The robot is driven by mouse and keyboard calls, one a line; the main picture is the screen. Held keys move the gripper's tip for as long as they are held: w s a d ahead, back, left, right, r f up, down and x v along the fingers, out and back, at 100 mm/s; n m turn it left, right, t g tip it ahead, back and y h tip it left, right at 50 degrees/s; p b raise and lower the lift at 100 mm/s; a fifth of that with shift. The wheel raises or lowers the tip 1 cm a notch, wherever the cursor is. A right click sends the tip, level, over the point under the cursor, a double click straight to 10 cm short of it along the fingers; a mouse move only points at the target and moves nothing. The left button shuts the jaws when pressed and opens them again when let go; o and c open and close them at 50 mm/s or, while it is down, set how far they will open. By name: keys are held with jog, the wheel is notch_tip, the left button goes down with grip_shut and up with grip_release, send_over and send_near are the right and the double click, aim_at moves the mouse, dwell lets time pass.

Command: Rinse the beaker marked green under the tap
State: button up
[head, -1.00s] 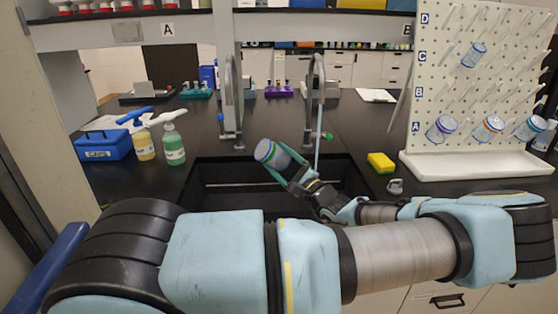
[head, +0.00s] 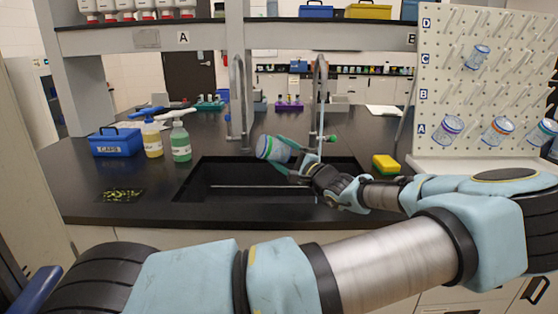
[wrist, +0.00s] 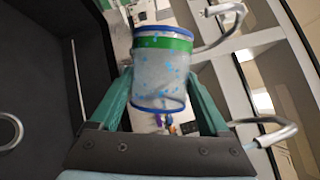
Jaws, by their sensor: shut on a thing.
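The green-banded beaker (head: 270,149) is clear with blue rims and blue specks on its wall; it also shows in the wrist view (wrist: 162,85). My gripper (head: 283,156) is shut on it, with one teal finger on each side. The beaker is held tilted above the black sink (head: 215,187). The right tap (head: 319,75) has a green handle (head: 331,138). A thin pale vertical line, apparently water, falls from its spout to the right of the beaker, near my gripper. The left tap (head: 238,95) with a blue handle stands behind the sink.
A yellow bottle (head: 152,142), a green bottle (head: 180,143) and a blue box (head: 116,142) stand left of the sink. A yellow sponge (head: 385,165) lies right. A pegboard (head: 450,100) at the right holds several beakers. A speckled dark patch (head: 122,195) lies at front left.

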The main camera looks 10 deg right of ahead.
jog(key=n+g, duration=0.1)
jog(key=n, duration=0.2)
jog(key=n+g+b, duration=0.1)
jog(key=n, duration=0.1)
jog(key=shift+f+n+h, duration=0.1)
jog(key=shift+n+h, duration=0.3)
jog(key=n+g+h+b, duration=0.1)
jog(key=n, duration=0.2)
jog(key=shift+b, duration=0.35)
jog(key=shift+f+n+h+b, duration=0.25)
jog(key=shift+n+h+b, duration=0.25)
jog(key=shift+n+b, duration=0.15)
jog(key=n+h+b, duration=0.2)
jog(key=n+b, duration=0.2)
jog(key=b, duration=0.4)
jog(key=shift+n+g+h, duration=0.25)
jog(key=shift+g+h, duration=0.15)
jog(key=n+h+b, duration=0.1)
jog(key=n+b, duration=0.1)
jog(key=b, duration=0.1)
jog(key=shift+r, duration=0.1)
jog(key=shift+r+n+h+b, duration=0.25)
jog(key=shift+n+h+b, duration=0.3)
jog(key=shift+h, duration=0.15)
